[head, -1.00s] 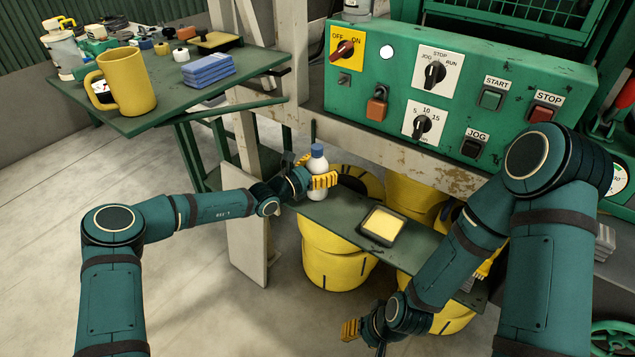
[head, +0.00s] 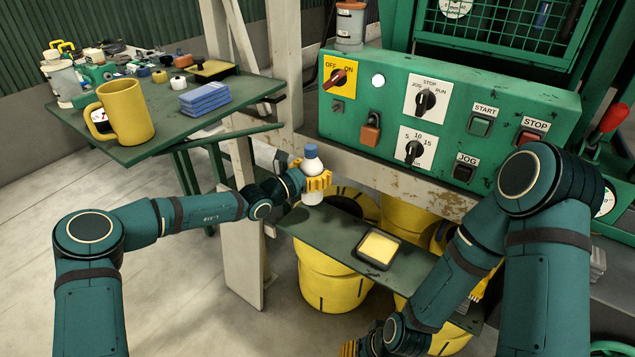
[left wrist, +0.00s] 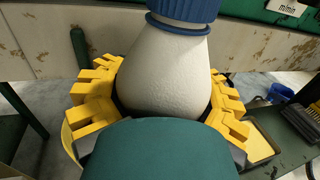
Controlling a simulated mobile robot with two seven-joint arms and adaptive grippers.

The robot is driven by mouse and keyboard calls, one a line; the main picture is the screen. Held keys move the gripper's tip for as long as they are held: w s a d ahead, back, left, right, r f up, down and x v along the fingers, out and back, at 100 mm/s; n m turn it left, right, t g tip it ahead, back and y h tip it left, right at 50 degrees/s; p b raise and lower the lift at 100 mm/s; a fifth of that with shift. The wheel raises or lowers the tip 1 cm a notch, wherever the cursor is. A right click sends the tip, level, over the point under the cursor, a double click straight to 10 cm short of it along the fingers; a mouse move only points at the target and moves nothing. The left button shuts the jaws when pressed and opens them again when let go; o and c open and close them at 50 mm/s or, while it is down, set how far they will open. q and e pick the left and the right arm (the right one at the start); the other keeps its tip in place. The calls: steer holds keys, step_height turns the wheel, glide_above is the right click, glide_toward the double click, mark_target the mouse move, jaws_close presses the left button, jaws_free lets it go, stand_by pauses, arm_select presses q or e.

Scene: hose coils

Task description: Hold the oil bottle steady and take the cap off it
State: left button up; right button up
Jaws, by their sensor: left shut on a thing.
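The oil bottle (head: 312,198) is white and upright, with its blue cap (head: 311,151) on top. My left gripper (head: 319,183) is shut around the bottle's body below the cap, and the bottle appears held above the green shelf (head: 325,229). In the left wrist view the white bottle body (left wrist: 165,75) sits between the yellow fingers, with the ribbed blue cap (left wrist: 185,8) cut off at the top edge. My right gripper (head: 348,348) is low at the bottom edge, mostly out of frame and away from the bottle; its opening is hidden.
A shallow dark tray with a yellow inside (head: 378,248) lies on the shelf. Yellow buckets (head: 330,280) stand below. The green control panel (head: 450,115) is behind. A side table (head: 160,135) at left bears a yellow mug (head: 125,112), blue cloths (head: 206,98) and small items.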

arm_select(q)
steer(key=shift+r, duration=1.2)
steer(key=o, duration=0.7)
steer(key=c, duration=0.7)
steer(key=s+a+f, duration=0.7)
steer(key=s+a, duration=0.4)
steer(key=a, duration=0.1)
steer(key=shift+a+f+g, duration=0.3)
steer(key=shift+a, duration=0.1)
steer(key=shift+m+h, duration=0.3)
steer(key=shift+m, duration=0.1)
steer(key=s+a+f, duration=0.1)
steer(key=s+a, duration=0.1)
steer(key=s, duration=0.2)
steer(key=s+a, duration=0.2)
steer(key=s, duration=0.2)
steer(key=s+a+f, duration=0.1)
steer(key=s+a, duration=0.1)
steer(key=s, duration=0.2)
steer(key=shift+s+a+f, duration=0.1)
steer(key=shift+s+f, duration=0.1)
steer(key=shift+f, duration=0.15)
steer(key=shift+s, duration=0.4)
